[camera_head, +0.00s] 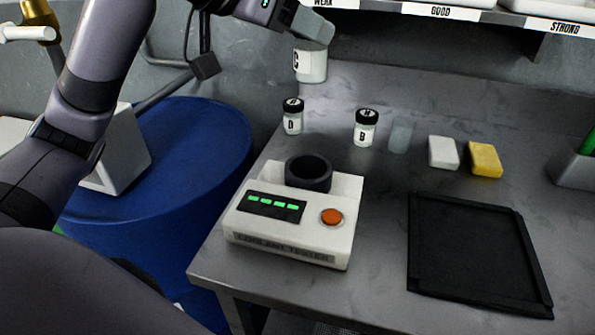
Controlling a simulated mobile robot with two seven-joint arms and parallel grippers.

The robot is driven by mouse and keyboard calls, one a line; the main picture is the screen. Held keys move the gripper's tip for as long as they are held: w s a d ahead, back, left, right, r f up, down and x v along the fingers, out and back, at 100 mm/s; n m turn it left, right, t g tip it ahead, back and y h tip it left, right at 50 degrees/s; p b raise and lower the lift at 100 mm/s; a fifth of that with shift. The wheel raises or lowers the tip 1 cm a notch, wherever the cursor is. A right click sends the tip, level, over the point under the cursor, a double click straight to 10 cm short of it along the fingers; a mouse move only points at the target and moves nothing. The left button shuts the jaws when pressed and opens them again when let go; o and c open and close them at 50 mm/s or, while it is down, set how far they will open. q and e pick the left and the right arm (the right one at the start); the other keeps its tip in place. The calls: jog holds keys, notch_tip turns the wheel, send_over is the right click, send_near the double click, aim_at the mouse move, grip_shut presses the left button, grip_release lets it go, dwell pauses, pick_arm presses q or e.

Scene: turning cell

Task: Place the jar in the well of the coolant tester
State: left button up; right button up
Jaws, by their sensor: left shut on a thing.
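The coolant tester (290,248) is a white box near the table's left front edge. It has a dark round well (309,172) at its back, a green-lit display and an orange button. My left gripper (312,42) is shut on a white jar marked C (311,66). It holds the jar upright in the air, above and behind the tester's well. The jar's top is hidden by the gripper. Jar D (292,118) and jar B (365,130), both with black lids, stand on the table behind the tester. My right gripper is not in view.
A clear glass (400,136), a white block (443,152) and a yellow block (484,160) stand right of jar B. A black tray (472,250) lies at the front right. A labelled shelf (450,12) runs above. A blue drum (180,160) stands left of the table.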

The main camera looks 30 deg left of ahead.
pick_arm(q)
notch_tip(320, 180, down, 20)
jog(key=b, duration=0.6)
jog(key=shift+r, duration=0.2)
jog(key=shift+f, duration=0.15)
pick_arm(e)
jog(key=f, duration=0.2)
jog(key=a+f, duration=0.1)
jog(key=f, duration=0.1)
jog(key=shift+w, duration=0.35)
pick_arm(q)
jog(key=shift+f, duration=0.2)
jog(key=o, duration=1.1)
jog(key=shift+r, duration=0.1)
